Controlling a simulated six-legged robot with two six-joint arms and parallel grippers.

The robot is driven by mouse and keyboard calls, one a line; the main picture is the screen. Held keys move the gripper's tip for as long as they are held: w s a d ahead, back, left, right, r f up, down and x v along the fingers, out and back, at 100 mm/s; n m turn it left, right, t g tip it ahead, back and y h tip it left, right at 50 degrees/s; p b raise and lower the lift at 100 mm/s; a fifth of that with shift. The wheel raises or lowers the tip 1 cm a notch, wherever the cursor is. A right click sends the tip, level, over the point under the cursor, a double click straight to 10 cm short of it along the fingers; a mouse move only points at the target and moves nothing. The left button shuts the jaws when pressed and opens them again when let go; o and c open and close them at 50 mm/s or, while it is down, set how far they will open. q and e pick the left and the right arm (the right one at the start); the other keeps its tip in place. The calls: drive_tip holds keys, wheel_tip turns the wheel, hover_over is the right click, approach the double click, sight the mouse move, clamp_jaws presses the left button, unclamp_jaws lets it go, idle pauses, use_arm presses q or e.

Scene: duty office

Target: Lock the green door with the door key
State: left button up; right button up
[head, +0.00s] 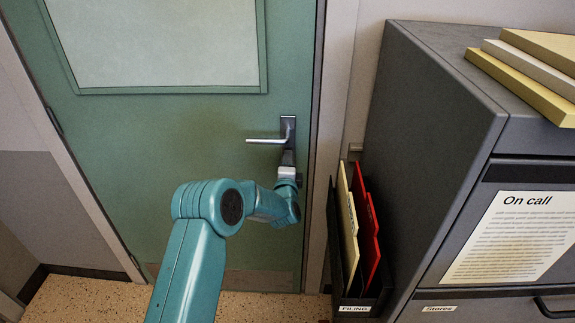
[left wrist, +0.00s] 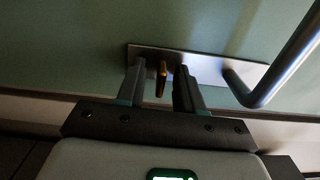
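The green door (head: 190,130) stands shut in its frame, with a silver lever handle (head: 268,141) on a metal plate. The handle and the plate (left wrist: 205,67) also show in the left wrist view. A brass-coloured door key (left wrist: 161,78) sticks out from the plate, apparently in the keyhole. My left gripper (head: 288,160) is just below the handle, at the plate. In the left wrist view, its fingers (left wrist: 160,82) are open on either side of the key, with a narrow gap on each side. The key is hidden in the head view. My right gripper is not in view.
A grey cabinet (head: 425,120) with an "On call" notice (head: 510,235) stands to the right of the door. Yellow and white folders (head: 530,70) lie on top. A filing rack (head: 355,290) with red and cream folders is between cabinet and door. The speckled floor (head: 80,300) at lower left is clear.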

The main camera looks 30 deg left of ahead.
use_arm(q)
drive_tip(key=v, duration=0.8)
drive_tip(key=shift+s, duration=0.25)
drive_tip(key=shift+d, duration=0.15)
drive_tip(key=s+d+f+n+g+h, duration=0.1)
drive_tip(key=s+d+f+g+h, duration=0.2)
drive_tip(key=s+d+f+h, duration=0.5)
drive_tip(key=s+d+f+n+g+h, duration=0.1)
drive_tip(key=s+d+f+g+h, duration=0.15)
drive_tip(key=s+d+f, duration=0.65)
drive_tip(key=s+d+f+n+g+h, duration=0.1)
drive_tip(key=s+d+f+n+g, duration=0.3)
drive_tip(key=s+n, duration=0.2)
drive_tip(key=s+d+f+n+g+h, duration=0.2)
drive_tip(key=s+d+f+n+g, duration=0.2)
drive_tip(key=s, duration=0.6)
drive_tip(key=shift+s+d+f+n+g, duration=0.35)
drive_tip(key=shift+d+n+g, duration=0.3)
drive_tip(key=shift+n, duration=0.45)
drive_tip(key=shift+d+r, duration=0.1)
drive_tip(key=shift+r, duration=0.05)
